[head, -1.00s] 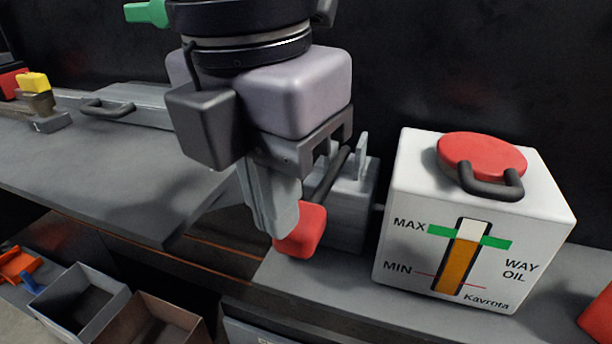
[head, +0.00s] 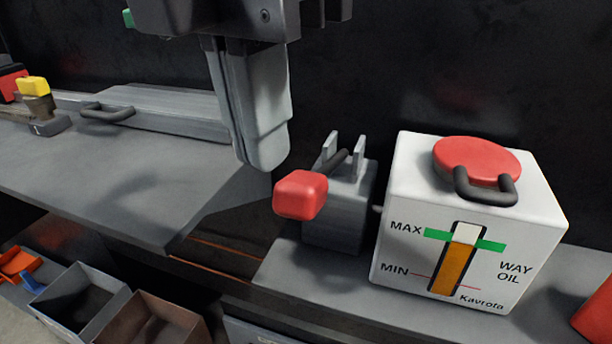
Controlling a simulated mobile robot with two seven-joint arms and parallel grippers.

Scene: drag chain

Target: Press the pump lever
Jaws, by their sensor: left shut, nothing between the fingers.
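The pump (head: 340,210) is a grey metal block on the grey ledge, left of the white oil tank. Its lever is a dark rod between two upright plates, ending in a red knob (head: 300,194). The knob stands out toward me at about the height of the block's upper part. My left gripper (head: 262,165) is shut and empty. Its fingers point down, above and to the left of the knob, with a gap between them. My right gripper is not in view.
The white oil tank (head: 540,235) with a red cap (head: 476,160) stands right of the pump. A grey table (head: 110,190) lies to the left. Open bins (head: 80,300) are at the lower left. A red object (head: 595,310) is at the right edge.

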